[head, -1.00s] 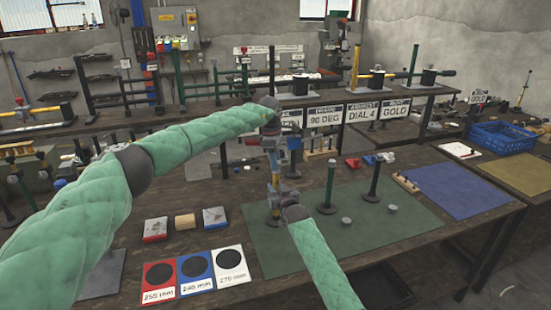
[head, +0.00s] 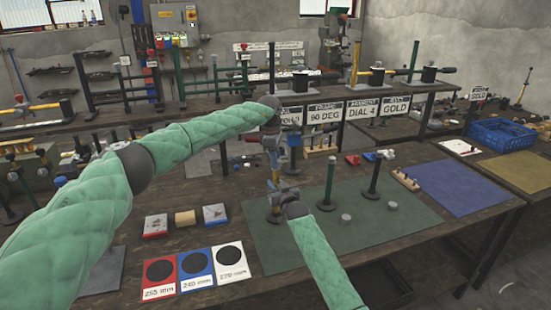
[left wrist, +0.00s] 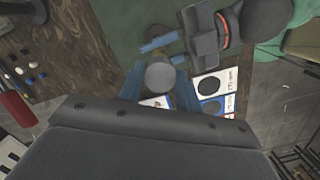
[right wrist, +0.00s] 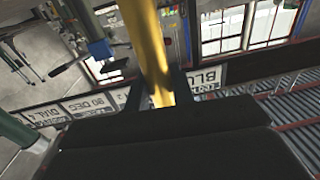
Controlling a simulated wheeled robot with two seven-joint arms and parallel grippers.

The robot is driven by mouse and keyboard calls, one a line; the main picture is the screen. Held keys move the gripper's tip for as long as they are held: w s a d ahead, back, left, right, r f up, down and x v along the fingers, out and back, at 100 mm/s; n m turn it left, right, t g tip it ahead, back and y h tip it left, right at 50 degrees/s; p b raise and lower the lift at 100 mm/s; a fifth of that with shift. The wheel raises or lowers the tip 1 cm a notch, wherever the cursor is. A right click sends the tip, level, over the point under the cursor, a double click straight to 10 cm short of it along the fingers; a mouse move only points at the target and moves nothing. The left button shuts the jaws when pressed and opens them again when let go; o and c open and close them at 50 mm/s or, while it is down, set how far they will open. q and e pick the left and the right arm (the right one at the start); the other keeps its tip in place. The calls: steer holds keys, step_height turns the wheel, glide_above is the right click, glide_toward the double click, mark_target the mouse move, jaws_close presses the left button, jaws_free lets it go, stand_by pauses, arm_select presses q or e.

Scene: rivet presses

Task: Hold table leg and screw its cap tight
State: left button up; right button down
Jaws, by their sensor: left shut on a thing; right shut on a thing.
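My right gripper (head: 276,196) is shut on a yellow table leg; the right wrist view shows the leg (right wrist: 148,45) between its fingers. In the head view both grippers mostly hide the leg. My left gripper (head: 275,162) points down from above, over the right gripper. In the left wrist view its blue fingers are shut on a round grey cap (left wrist: 160,77), seen from the top. The leg below the cap is hidden there, so I cannot tell how closely they meet. My right gripper (left wrist: 205,42) also shows beside it.
A green leg (head: 329,182) and a dark leg (head: 375,178) stand upright on the green mat (head: 330,245). Grey caps (head: 346,218) lie near them. Length cards (head: 195,287) and small blocks (head: 185,218) are at left. A rack shelf (head: 340,97) runs behind.

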arm_select(q)
steer(key=shift+f, duration=0.15)
steer(key=m, duration=0.4)
steer(key=shift+g, duration=0.3)
steer(key=m, duration=0.5)
steer(key=shift+m+y, duration=0.3)
steer(key=shift+y, duration=0.1)
steer(key=m, duration=0.5)
steer(key=shift+w+g+y, duration=0.1)
steer(key=shift+g+y, duration=0.2)
steer(key=m, duration=0.4)
steer(key=shift+m, duration=0.4)
steer(key=o, duration=1)
steer(key=shift+c, duration=0.2)
